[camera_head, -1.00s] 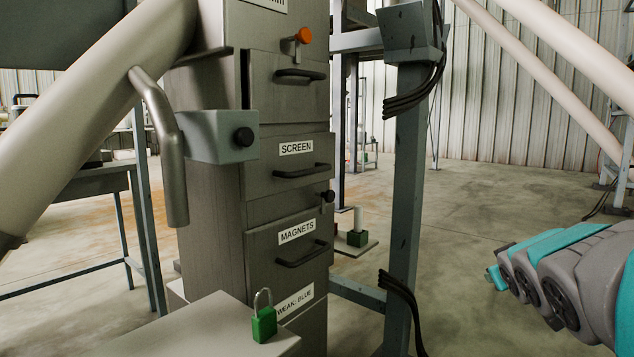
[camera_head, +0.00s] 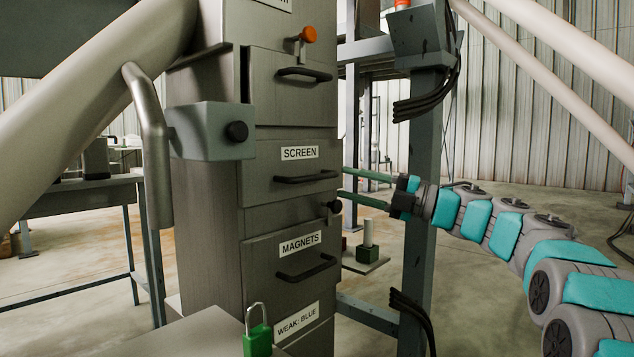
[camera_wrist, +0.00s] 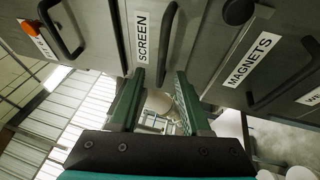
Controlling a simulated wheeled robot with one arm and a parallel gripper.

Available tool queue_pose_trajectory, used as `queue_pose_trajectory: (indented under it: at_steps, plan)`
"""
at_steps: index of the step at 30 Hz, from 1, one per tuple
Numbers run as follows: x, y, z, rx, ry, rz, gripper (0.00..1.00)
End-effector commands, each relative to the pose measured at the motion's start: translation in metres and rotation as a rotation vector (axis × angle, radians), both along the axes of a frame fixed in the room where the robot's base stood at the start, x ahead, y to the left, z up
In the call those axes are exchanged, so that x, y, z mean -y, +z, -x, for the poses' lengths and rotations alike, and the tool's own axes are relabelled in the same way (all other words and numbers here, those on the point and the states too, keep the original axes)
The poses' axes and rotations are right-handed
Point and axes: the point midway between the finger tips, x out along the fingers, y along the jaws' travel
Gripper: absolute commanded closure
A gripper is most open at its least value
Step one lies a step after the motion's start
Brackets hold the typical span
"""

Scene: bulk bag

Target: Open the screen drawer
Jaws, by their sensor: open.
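The screen drawer (camera_head: 262,172) is a grey metal front with a white SCREEN label and a dark bar handle (camera_head: 306,178). It looks shut, flush with the cabinet. My gripper (camera_head: 345,183) is open, with two green fingers reaching in from the right, close to the right end of this handle. In the wrist view the SCREEN label (camera_wrist: 142,38) is just ahead of the open fingers (camera_wrist: 160,85). Nothing is held between them. I cannot tell whether a finger touches the handle.
The magnets drawer (camera_head: 290,255) with its own handle lies below, and a black knob (camera_head: 334,206) sits between the two. Above is another handled drawer (camera_head: 290,88) with an orange knob (camera_head: 308,34). A blue-grey post (camera_head: 415,240) stands behind my arm. A green padlock (camera_head: 257,338) stands in front.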

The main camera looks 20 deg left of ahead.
Motion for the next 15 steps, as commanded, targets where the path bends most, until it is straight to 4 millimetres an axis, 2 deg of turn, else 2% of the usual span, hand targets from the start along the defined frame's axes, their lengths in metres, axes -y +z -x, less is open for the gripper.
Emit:
queue_pose_trajectory:
  at_steps: [4, 15]
  plan:
    - [-0.014, -0.002, 0.002, 0.004, 0.016, 0.009, 0.53]
    - [-0.066, 0.008, 0.002, 0.003, 0.013, 0.007, 0.53]
